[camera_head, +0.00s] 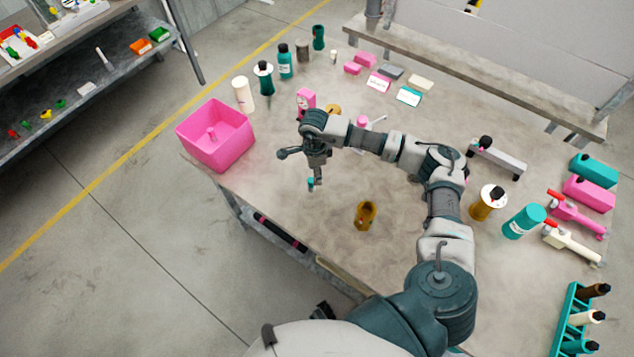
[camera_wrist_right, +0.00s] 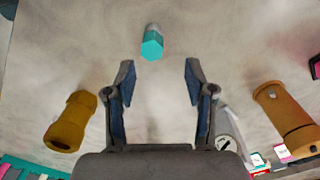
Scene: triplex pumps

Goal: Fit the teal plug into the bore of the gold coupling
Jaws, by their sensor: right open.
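The teal plug (camera_head: 311,183) is a small teal piece with a grey end on the table, just below my right gripper (camera_head: 316,172). In the right wrist view the plug (camera_wrist_right: 152,43) lies just beyond and between the lines of the open, empty fingers (camera_wrist_right: 160,75), apart from both. The gold coupling (camera_head: 366,215) stands on the table to the right of the plug and nearer to me. In the right wrist view a gold piece at left (camera_wrist_right: 70,122) appears to be this coupling. Its bore is hard to make out. My left gripper is not in view.
A second gold part (camera_head: 333,109) sits behind my right arm. A pink bin (camera_head: 216,150) stands at the left table edge. Several bottles stand at the back left; a teal cylinder (camera_head: 523,221) and tools are at right. The table around the coupling is clear.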

